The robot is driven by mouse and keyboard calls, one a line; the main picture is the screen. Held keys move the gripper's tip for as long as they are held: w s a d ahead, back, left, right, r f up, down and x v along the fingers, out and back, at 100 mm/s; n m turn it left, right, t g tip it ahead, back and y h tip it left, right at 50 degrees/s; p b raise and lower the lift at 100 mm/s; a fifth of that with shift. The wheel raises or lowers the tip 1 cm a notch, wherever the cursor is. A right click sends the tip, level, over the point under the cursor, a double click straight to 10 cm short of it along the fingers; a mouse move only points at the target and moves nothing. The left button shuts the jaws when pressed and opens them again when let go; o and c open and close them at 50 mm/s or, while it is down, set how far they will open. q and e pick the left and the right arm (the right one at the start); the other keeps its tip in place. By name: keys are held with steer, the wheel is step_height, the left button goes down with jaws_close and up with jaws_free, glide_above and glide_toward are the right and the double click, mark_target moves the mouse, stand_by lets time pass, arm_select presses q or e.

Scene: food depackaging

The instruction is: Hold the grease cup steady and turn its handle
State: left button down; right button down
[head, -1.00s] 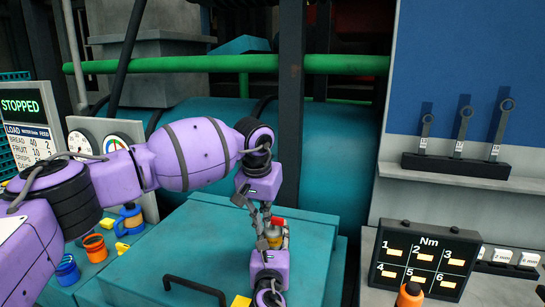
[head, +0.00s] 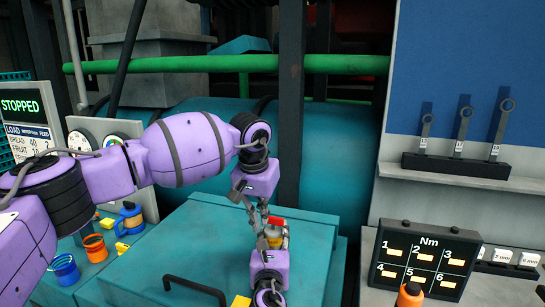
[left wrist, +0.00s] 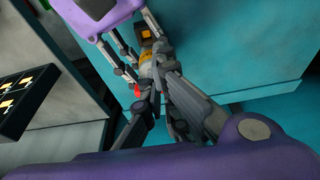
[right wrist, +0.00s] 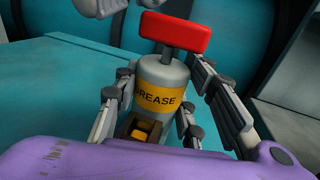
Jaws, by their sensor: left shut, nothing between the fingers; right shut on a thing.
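The grease cup (right wrist: 160,80) is a grey cylinder with a yellow GREASE band and a red bar handle (right wrist: 175,33) on a short stem. It stands roughly upright between the fingers of my right gripper (head: 270,240), which is shut on its body. In the head view the red handle (head: 277,221) shows just above the cup. My left gripper (head: 258,208) points down from above, shut and empty, close beside the handle. Its fingers hide part of the handle (left wrist: 137,91) in the left wrist view. I cannot tell whether they touch it.
The teal machine top (head: 190,235) lies under both grippers, with a black bar handle (head: 195,287) at its front. Blue and orange cups (head: 95,247) stand at the left. A numbered Nm panel (head: 424,258) and an orange bottle (head: 410,294) are at the right.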

mark_target(274, 219)
arm_select(q)
steer(key=v, duration=0.2)
steer(key=w+v, duration=0.1)
steer(key=v, duration=0.1)
steer(key=shift+s+d+r, duration=0.1)
steer(key=shift+d+r, duration=0.05)
steer(key=shift+r, duration=0.35)
steer(key=shift+s+d+f, duration=0.25)
steer(key=shift+d+f, duration=0.3)
steer(key=shift+f, duration=0.45)
steer(key=shift+s+d+f, duration=0.2)
steer(key=shift+d+f, duration=0.3)
steer(key=shift+f, duration=0.55)
steer(key=shift+s+d+f, duration=0.25)
steer(key=shift+d+f, duration=0.3)
steer(key=shift+f, duration=0.45)
steer(key=shift+w, duration=0.6)
steer(key=shift+a, duration=0.65)
steer(key=shift+w+a, duration=0.1)
steer(key=shift+a, duration=0.05)
steer(key=shift+w+a, duration=0.3)
steer(key=shift+a, duration=0.2)
